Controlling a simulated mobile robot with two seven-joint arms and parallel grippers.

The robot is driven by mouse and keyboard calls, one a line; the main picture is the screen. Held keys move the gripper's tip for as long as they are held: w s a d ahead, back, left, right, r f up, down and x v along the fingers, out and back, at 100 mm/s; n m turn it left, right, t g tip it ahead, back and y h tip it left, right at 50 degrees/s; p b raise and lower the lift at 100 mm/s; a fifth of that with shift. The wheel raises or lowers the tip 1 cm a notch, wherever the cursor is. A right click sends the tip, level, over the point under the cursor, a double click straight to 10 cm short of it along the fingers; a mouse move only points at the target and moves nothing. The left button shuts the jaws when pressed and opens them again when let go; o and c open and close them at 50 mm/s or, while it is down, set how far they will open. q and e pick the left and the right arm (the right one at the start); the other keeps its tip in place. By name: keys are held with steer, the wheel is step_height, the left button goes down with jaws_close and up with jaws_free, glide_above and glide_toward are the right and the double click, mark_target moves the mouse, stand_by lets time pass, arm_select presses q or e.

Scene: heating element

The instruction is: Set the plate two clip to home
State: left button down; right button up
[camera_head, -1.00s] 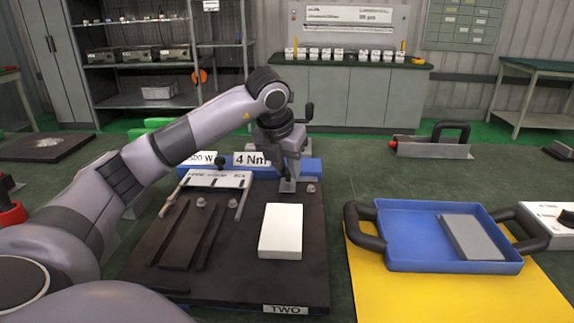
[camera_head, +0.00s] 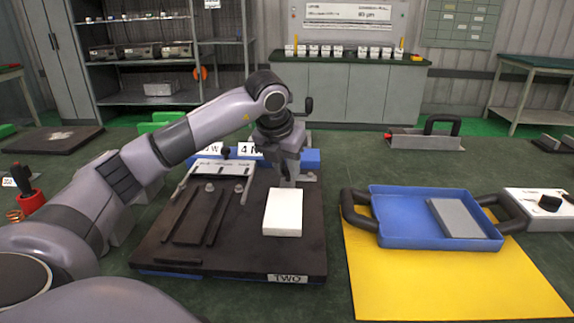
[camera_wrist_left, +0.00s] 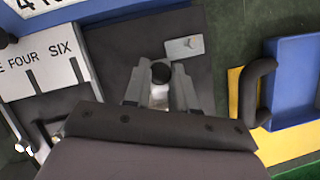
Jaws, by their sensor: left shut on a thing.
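Plate two is the dark plate (camera_head: 250,258) with the TWO label on its front edge. My left gripper (camera_head: 289,180) reaches down over its back right part, just behind a white block (camera_head: 283,212). In the left wrist view my left gripper (camera_wrist_left: 160,98) is shut on a small piece with a round black top (camera_wrist_left: 160,72) and a pale shaft, seemingly the clip. The fingers hide most of it, and I cannot tell whether it touches the plate. A metal tab with a bolt (camera_wrist_left: 185,47) lies just beyond the fingers. My right gripper is not in view.
A white scale strip (camera_head: 221,168) with thin rods stands at the plate's back left; its FOUR and SIX marks show in the left wrist view. A blue tray (camera_head: 400,222) with black handles stands at right, partly over a yellow mat (camera_head: 450,285).

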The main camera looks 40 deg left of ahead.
arm_select(q)
steer(key=shift+d, duration=0.15)
steer(key=c, duration=0.9)
jaws_free()
steer(key=shift+s, duration=0.15)
steer(key=shift+p+v, duration=0.3)
steer(key=shift+v, duration=3.25)
